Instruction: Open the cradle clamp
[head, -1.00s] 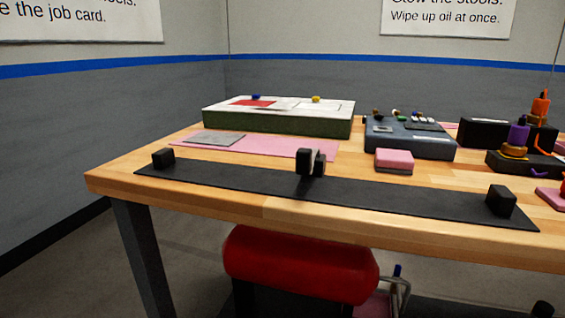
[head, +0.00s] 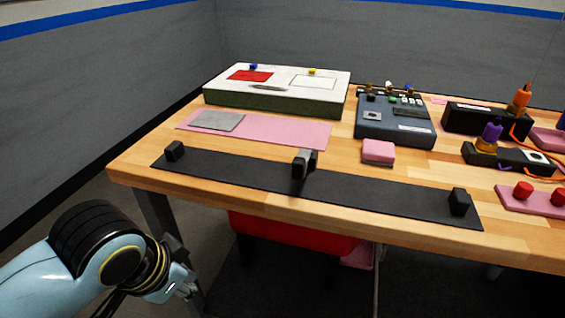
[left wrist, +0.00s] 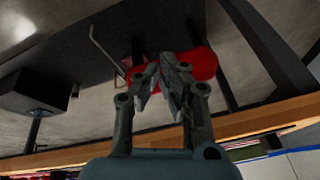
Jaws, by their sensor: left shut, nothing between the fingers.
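The cradle is a long black base strip (head: 375,192) along the front of the wooden table in the head view. A black block stands at its left end (head: 174,150) and another at its right end (head: 459,202). Near its middle stands a dark upright clamp (head: 304,163) with a grey part on it; whether it is open or shut I cannot tell. My left gripper (head: 190,290) is low at the front left, off the table and apart from the cradle. In the left wrist view its fingers (left wrist: 160,90) are shut and empty. My right gripper is not in view.
On the wooden table (head: 235,208) stand a white-topped green box (head: 290,108), a dark instrument box (head: 395,135), a pink sponge-like block (head: 378,151) and a pink mat (head: 270,135). A red stool (head: 290,232) is under the table. Free floor lies left of it.

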